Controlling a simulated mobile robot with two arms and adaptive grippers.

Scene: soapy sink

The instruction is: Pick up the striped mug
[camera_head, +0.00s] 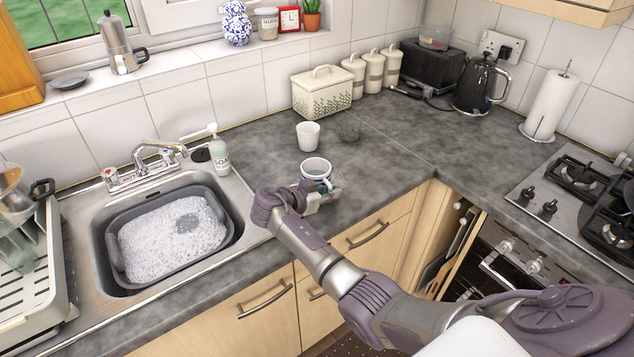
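A white mug with blue bands (316,168), the striped mug, stands upright on the dark grey counter right of the sink. My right gripper (322,192) is at the near side of the mug, low by its lower part, and overlaps it in the picture. The fingers are small and partly hidden by my wrist, so whether they are open or closed on the mug cannot be made out. My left gripper is out of view.
The sink (235,200) holds a grey basin (112,245) of suds. A soap bottle (220,155) is at its back corner. The hob (535,200) is at right; the counter between is clear.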

